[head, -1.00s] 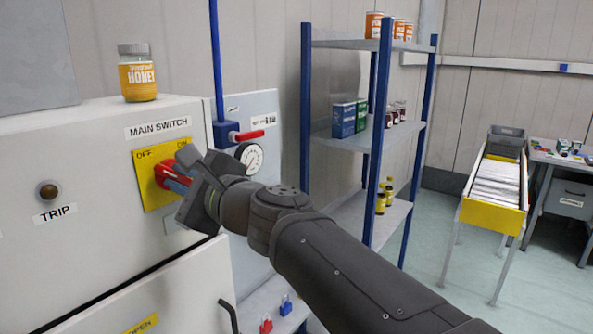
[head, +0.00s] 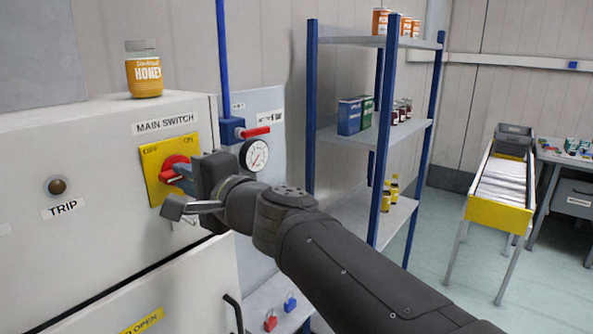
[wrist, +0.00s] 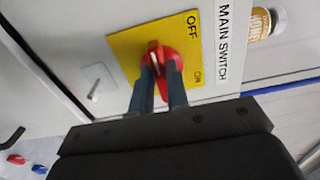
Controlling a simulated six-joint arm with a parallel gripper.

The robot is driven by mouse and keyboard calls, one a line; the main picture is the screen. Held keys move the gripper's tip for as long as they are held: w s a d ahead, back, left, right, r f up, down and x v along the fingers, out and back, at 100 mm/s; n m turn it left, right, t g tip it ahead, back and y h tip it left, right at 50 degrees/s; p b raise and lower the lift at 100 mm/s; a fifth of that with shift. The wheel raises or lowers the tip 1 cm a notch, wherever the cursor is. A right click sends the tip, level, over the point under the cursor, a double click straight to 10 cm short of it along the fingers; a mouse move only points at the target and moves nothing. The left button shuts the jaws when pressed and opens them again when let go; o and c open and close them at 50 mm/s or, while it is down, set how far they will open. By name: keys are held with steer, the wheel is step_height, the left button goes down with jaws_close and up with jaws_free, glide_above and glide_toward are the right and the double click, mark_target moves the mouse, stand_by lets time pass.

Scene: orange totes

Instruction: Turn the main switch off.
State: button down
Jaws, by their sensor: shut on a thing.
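The main switch is a red rotary handle (head: 172,164) on a yellow plate (head: 150,190), under the label MAIN SWITCH on the pale cabinet front. OFF is at the plate's upper left and ON at its upper right. My gripper (head: 183,174) reaches it from the right, its fingers on the handle. In the wrist view, the two fingers of my gripper (wrist: 163,72) close on either side of the red handle (wrist: 160,53), which has a white mark. The fingers and body partly hide the handle, and I cannot tell exactly where it points.
A honey jar (head: 143,72) stands on the cabinet top. The TRIP button (head: 57,186) is left of the plate. Blue-framed shelves (head: 310,90) stand beyond my arm.

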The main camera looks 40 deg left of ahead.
stand_by(0.5)
steer(key=c, duration=1.4)
jaws_free()
steer(key=shift+d, duration=0.15)
steer(key=d, duration=1.7)
steer(key=a, duration=1.3)
steer(key=shift+a, duration=0.4)
steer(key=shift+d, duration=0.1)
